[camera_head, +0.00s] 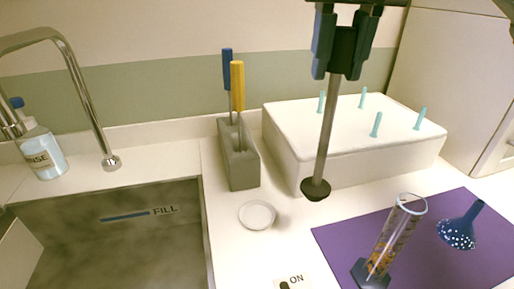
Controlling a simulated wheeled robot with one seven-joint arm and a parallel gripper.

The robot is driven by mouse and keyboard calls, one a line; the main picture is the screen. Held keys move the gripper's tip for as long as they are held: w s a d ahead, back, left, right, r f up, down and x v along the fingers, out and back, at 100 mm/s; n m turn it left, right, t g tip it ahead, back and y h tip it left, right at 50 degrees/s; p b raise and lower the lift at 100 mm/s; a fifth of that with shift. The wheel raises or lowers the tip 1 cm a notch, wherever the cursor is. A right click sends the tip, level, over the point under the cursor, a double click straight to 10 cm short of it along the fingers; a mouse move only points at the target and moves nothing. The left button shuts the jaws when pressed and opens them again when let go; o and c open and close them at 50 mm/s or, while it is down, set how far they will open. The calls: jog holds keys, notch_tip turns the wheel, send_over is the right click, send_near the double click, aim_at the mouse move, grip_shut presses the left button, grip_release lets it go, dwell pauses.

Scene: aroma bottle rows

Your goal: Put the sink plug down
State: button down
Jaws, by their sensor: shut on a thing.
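My gripper (344,48) is at the top centre and is shut on the dark handle block of the sink plug. The sink plug (326,130) is a long grey stem with a dark round stopper at its lower end. It hangs slightly tilted in front of the white block, its stopper above the counter. A small round white dish (257,214) lies on the counter, left of the stopper and lower in the picture. The grey sink basin (100,238) with the word FILL on its wall is at the left.
A grey holder (240,166) with blue- and yellow-handled tools stands behind the dish. A white block (355,135) with teal pegs is behind the plug. A purple mat (440,255) bears a glass cylinder (391,240) and a blue funnel (462,228). A faucet (80,85) and RINSE bottle (42,150) are left.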

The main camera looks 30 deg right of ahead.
jog(key=w+a+f, duration=0.5)
jog(key=w+f, duration=0.3)
jog(key=f, duration=0.2)
jog(key=shift+w+a, duration=0.2)
jog(key=shift+w, duration=0.05)
jog(key=shift+f, duration=0.15)
jog(key=c, duration=0.8)
grip_release()
jog(key=r, duration=0.4)
jog(key=s+r, duration=0.1)
jog(key=r, duration=0.7)
jog(key=shift+s+a+r, duration=0.1)
jog(key=shift+s+a, duration=0.05)
jog(key=shift+a, duration=0.25)
jog(key=shift+p, duration=0.3)
